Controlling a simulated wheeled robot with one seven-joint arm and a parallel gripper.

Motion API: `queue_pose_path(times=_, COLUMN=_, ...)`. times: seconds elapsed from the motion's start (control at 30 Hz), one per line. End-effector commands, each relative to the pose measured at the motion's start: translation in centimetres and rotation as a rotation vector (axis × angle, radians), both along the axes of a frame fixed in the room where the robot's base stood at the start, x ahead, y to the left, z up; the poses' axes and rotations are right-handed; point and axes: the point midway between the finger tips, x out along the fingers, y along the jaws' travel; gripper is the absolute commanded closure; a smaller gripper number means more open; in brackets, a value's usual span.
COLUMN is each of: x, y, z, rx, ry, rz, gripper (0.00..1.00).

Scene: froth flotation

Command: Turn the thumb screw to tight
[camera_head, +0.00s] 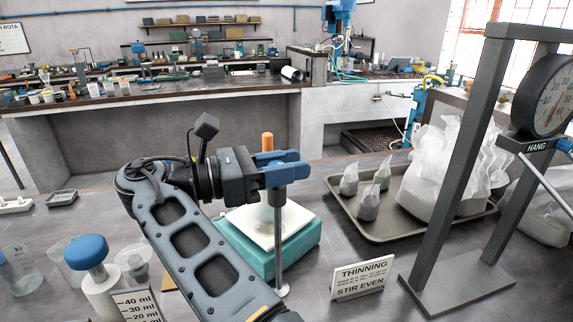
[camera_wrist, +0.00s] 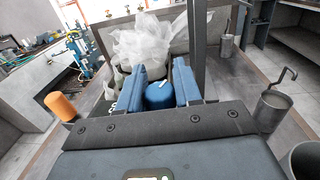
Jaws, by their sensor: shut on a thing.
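My gripper (camera_head: 291,164) reaches in from the left at the top of a thin upright grey rod (camera_head: 279,235). Its two blue fingers show in the wrist view (camera_wrist: 160,78), one on each side of a round blue knob. This knob, the thumb screw (camera_wrist: 158,97), has a small white mark on its top. The fingers are shut on it. In the head view the fingers and gripper body hide the knob, so its turn cannot be told there. An orange cylinder (camera_head: 267,142) stands just behind the fingers, and it also shows in the wrist view (camera_wrist: 61,107).
A teal block with a white top (camera_head: 306,243) sits below. A tray (camera_head: 335,192) with white bags (camera_head: 440,170) is at the right, beside a grey frame (camera_head: 444,170) with a dial (camera_head: 546,95). Cups and a blue-capped bottle (camera_head: 86,252) are at left.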

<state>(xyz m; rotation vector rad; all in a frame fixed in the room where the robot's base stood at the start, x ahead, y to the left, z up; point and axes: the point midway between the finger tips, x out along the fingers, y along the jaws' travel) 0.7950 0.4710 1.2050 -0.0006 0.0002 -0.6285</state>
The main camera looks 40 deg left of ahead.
Motion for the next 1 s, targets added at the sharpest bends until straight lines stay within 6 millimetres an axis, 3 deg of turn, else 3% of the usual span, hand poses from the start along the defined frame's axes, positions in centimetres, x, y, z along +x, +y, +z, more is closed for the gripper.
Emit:
queue_pose_path(times=0.07, x=0.1, y=-0.1, z=0.1, rx=0.001, ry=-0.002, rz=-0.001, gripper=0.97)
queue_pose_path(times=0.1, x=0.2, y=-0.1, z=0.1, rx=0.001, ry=-0.002, rz=-0.001, gripper=0.63)
queue_pose_path(times=0.3, x=0.1, y=0.0, z=0.1, rx=0.002, ry=-0.001, rz=0.000, gripper=0.46)
queue_pose_path(times=0.63, x=0.1, y=0.0, z=0.6, rx=0.002, ry=-0.002, rz=0.001, gripper=0.46)
queue_pose_path(times=0.87, x=0.1, y=0.0, z=4.3, rx=0.006, ry=-0.005, rz=0.000, gripper=0.46)
queue_pose_path(times=1.0, x=0.2, y=-2.2, z=5.2, rx=0.004, ry=-0.001, rz=0.000, gripper=0.46)
